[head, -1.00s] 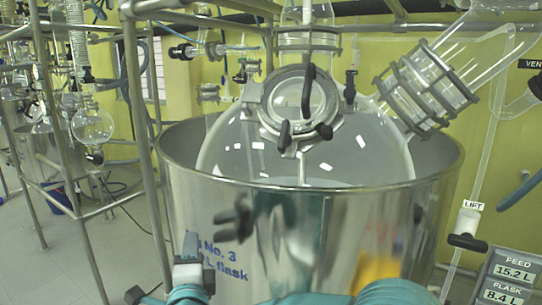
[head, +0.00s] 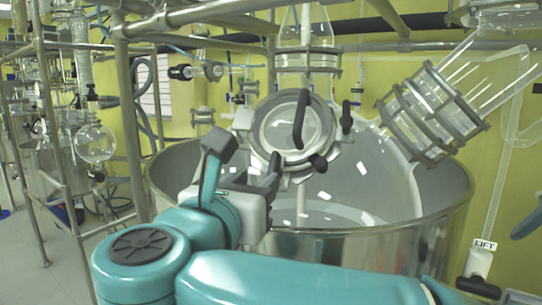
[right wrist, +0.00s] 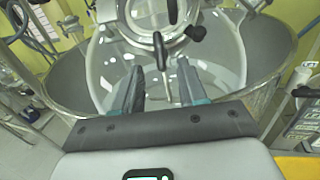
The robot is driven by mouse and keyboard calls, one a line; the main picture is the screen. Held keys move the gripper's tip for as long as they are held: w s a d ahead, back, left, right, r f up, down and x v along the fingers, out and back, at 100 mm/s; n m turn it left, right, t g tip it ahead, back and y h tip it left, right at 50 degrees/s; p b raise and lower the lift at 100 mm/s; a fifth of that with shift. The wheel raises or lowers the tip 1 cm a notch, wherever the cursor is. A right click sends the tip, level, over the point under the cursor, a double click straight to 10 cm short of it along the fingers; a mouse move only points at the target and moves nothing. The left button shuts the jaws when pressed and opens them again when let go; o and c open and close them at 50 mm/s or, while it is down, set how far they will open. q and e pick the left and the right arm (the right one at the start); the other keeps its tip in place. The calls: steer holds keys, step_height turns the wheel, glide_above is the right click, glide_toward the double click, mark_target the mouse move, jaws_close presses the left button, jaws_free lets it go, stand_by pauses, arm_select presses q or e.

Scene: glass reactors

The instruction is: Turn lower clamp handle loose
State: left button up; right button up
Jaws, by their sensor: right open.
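The glass vessel (head: 370,185) carries a round clamped flange (head: 262,128) with black handles around it. The lower clamp handle (right wrist: 161,52) hangs down in the right wrist view, between the lines of my fingers and just beyond their tips. In the head view it is largely hidden by my gripper. My right gripper (head: 243,165) is open in front of the vessel, just below the flange. Its two dark fingers also show in the right wrist view (right wrist: 158,70), apart, with nothing held between them. My left gripper is not in view.
Another black handle (head: 319,162) sits right of the lower one, and a long black handle (head: 300,118) crosses the flange. A steel tub (head: 440,215) surrounds the vessel. A steel frame post (head: 130,130) stands left. A LIFT valve (head: 481,262) is right.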

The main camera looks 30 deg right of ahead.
mark_target(272, 166)
steer(key=p+x, duration=0.2)
steer(key=x, duration=0.6)
steer(key=shift+w+d+r, duration=0.1)
steer(key=shift+w, duration=0.1)
steer(key=shift+w+d+p, duration=0.25)
steer(key=shift+d+p, duration=0.05)
steer(key=shift+p, duration=0.05)
steer(key=shift+w+d, duration=0.1)
steer(key=shift+w, duration=0.15)
steer(key=shift+s, duration=0.1)
jaws_close()
